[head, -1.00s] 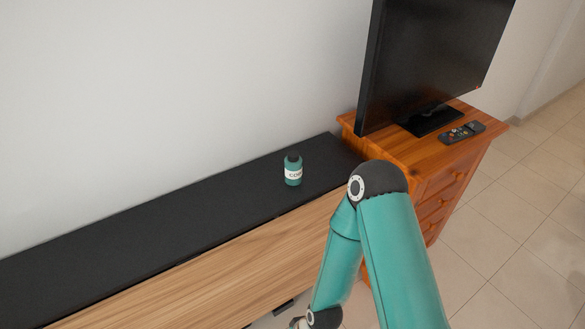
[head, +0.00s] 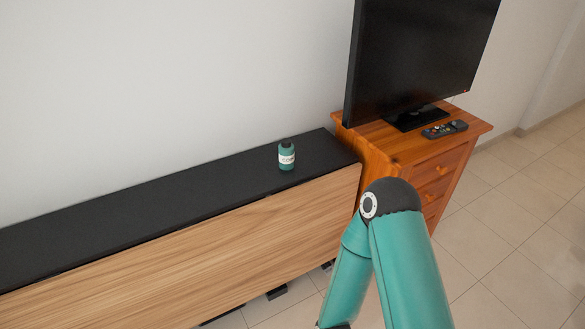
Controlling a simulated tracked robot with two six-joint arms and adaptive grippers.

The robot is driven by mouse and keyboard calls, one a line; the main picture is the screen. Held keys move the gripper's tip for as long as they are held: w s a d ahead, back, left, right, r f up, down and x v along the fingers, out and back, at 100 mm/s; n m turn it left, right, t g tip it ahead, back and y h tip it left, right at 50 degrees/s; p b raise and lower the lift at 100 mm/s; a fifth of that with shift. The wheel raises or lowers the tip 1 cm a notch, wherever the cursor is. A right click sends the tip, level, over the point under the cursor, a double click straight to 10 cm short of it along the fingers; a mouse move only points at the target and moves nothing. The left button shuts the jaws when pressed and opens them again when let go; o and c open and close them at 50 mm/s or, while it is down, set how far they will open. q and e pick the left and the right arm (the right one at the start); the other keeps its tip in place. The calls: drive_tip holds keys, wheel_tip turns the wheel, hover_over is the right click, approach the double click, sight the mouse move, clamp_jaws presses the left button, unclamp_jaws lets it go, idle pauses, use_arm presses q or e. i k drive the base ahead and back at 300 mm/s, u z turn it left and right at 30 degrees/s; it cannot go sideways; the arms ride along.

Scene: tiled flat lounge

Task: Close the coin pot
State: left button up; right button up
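The coin pot (head: 286,155) is a small teal jar with a white label and a dark top. It stands upright on the black top of a long low cabinet (head: 170,188), near its right end. I cannot tell at this size whether the dark top is a lid in place or an opening. My teal right arm comes up from the bottom right, its elbow in front of the wooden chest. Neither gripper is in view, and nothing of mine touches the pot.
To the right of the cabinet stands an orange wooden chest of drawers (head: 446,183) with a television (head: 420,60) and a remote control (head: 445,129) on it. The wall (head: 150,90) is close behind the cabinet. The rest of the black top is clear. Tiled floor (head: 520,220) is free at the right.

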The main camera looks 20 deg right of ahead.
sight(286, 156)
drive_tip(key=z, duration=0.4)
drive_tip(key=i, duration=1)
drive_tip(key=u, duration=0.15)
